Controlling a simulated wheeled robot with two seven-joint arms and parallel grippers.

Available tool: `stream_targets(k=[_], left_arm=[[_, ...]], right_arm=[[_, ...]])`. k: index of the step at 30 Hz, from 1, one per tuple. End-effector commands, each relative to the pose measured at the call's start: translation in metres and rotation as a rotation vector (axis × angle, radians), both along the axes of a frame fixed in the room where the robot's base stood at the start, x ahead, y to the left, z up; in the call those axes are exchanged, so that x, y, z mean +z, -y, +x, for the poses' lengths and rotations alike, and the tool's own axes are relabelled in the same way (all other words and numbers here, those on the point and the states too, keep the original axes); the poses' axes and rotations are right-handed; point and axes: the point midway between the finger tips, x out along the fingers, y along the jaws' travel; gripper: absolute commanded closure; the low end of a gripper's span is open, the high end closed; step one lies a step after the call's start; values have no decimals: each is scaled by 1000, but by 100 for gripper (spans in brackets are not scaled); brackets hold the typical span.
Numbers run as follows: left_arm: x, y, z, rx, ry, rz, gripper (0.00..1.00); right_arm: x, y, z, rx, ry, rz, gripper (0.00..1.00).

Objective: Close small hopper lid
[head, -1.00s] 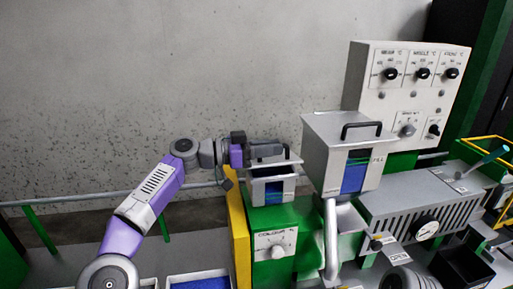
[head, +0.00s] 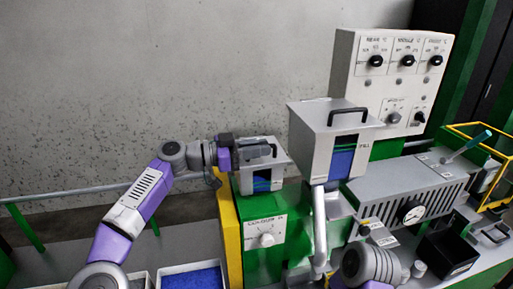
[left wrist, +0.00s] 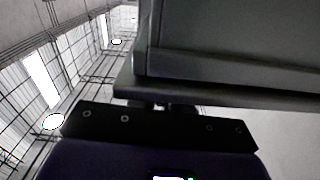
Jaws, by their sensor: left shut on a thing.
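The small hopper (head: 264,182) stands on the green housing, a grey box with a blue-striped window. Its pale lid (head: 274,154) lies over its top; a narrow gap at the rim cannot be ruled out. My left gripper (head: 236,151) comes in from the left at lid height and is shut at the dark lid handle (head: 262,151). Its fingers partly hide the handle's left end. In the left wrist view, a grey panel edge (left wrist: 220,75) lies close in front of the gripper (left wrist: 165,105). My right gripper does not show.
The larger hopper (head: 312,140), with a black handle on its lid, stands just to the right. A control panel (head: 385,85) rises behind it. A yellow guard (head: 228,235) and a tray of blue pellets (head: 193,277) lie below my left arm.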

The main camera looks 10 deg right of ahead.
Motion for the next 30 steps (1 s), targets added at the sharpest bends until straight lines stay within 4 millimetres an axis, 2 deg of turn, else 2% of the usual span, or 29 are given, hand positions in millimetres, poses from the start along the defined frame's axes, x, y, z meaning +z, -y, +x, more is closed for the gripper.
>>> stream_targets(k=[1,2,6,16,25,30], left_arm=[[-3,0,1,1,-3,3,100],[-3,0,1,1,-3,3,80],[-2,0,1,0,-2,3,62],[-1,-6,0,0,-1,2,62],[-1,-54,-4,2,-2,3,62],[-1,-72,-7,0,-2,3,62]], right_arm=[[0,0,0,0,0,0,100],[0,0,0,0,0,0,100],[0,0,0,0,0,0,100],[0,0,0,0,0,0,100],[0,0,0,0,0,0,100],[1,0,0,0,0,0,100]])
